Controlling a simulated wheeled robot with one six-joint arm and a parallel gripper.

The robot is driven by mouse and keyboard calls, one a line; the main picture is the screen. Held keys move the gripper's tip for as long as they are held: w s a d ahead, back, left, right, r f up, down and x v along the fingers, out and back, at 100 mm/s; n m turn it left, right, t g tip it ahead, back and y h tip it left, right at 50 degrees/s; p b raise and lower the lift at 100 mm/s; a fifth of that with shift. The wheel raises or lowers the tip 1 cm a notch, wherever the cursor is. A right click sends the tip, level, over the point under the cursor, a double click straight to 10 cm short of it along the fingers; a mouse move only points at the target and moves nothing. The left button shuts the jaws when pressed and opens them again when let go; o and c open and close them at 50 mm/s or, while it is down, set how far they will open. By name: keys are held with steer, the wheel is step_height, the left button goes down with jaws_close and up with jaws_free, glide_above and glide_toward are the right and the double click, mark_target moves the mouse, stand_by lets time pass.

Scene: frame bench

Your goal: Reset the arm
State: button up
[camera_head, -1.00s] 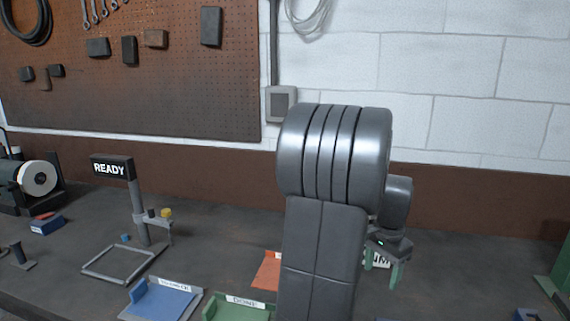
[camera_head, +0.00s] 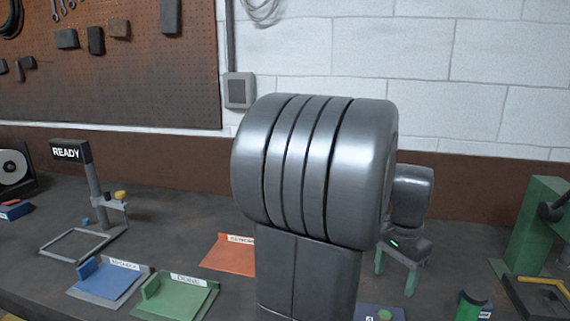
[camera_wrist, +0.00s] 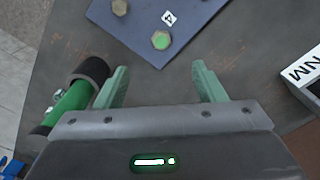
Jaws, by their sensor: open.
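My gripper (camera_head: 396,274) hangs low over the right part of the bench, behind my large grey arm link. In the wrist view my gripper (camera_wrist: 161,70) shows two green fingers spread apart with nothing between them. A blue plate (camera_wrist: 185,28) with brass bolts lies ahead of the fingertips; one bolt has a green top. The plate also shows in the head view (camera_head: 368,312), partly hidden by my arm.
A green cylinder with a dark end (camera_wrist: 72,98) lies left of the fingers. A white-labelled block (camera_wrist: 308,75) is at right. Blue (camera_head: 108,280), green (camera_head: 178,298) and orange (camera_head: 228,257) trays lie left of my arm. A green stand (camera_head: 535,228) rises at right.

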mark_target(384, 313)
step_height(384, 313, down, 10)
steer(key=shift+a+r, duration=0.1)
stand_by(0.4)
steer(key=shift+w, duration=0.15)
